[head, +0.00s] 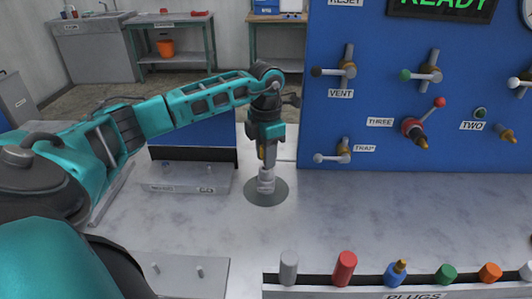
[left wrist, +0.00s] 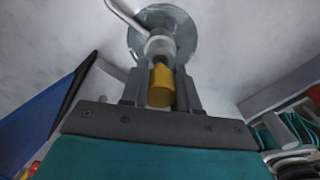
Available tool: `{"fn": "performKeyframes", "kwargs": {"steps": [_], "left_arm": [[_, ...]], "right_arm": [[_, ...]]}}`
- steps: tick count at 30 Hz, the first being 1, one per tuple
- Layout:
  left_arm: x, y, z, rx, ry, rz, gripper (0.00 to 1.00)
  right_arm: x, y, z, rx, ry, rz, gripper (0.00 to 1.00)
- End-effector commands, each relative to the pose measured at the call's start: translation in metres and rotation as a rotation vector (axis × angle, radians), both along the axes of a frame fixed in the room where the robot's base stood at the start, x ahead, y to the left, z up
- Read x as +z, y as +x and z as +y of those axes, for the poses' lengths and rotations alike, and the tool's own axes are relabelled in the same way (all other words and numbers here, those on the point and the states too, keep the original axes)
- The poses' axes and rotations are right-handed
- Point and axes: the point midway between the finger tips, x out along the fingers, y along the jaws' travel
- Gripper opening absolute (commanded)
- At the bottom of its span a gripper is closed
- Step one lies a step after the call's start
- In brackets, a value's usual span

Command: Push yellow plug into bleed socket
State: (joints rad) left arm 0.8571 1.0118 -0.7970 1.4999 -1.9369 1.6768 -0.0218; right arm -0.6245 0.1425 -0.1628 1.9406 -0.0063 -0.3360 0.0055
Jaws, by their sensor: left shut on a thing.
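My left gripper (head: 266,160) points down over the bench and is shut on the yellow plug (head: 263,150). The plug also shows in the left wrist view (left wrist: 161,88) between the two fingers. Its dark end meets or nearly meets a pale upright socket (head: 266,178) on a round grey plate (head: 266,196). The same socket shows in the left wrist view (left wrist: 160,44). The label on it is too small to read for sure. I cannot tell how far the plug sits in the socket. My right gripper is not in view.
A plug rack (head: 420,293) with several coloured plugs runs along the front right. A blue panel (head: 370,110) with valves and labelled fittings stands at the back right. A grey block (head: 187,182) lies left of the socket. The bench between socket and rack is clear.

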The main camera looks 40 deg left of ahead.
Motion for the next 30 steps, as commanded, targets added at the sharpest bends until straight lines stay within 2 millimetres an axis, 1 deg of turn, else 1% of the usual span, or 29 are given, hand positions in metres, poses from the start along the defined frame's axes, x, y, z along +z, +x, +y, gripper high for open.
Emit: {"fn": "performKeyframes", "kwargs": {"steps": [17, 18, 27, 30], "left_arm": [[-0.016, 0.0, 0.0, 0.0, 0.0, 0.001, 0.01], [-0.016, 0.0, 0.0, 0.0, 0.0, 0.0, 0.31], [-0.016, 0.0, -0.001, -0.001, -0.001, 0.003, 0.59], [-0.016, 0.0, -0.001, -0.001, -0.001, 0.001, 0.59]], "right_arm": [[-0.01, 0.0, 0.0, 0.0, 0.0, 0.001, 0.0], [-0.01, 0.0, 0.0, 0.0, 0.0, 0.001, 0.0], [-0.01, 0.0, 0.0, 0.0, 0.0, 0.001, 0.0], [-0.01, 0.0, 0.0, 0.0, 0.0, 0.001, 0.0]]}}
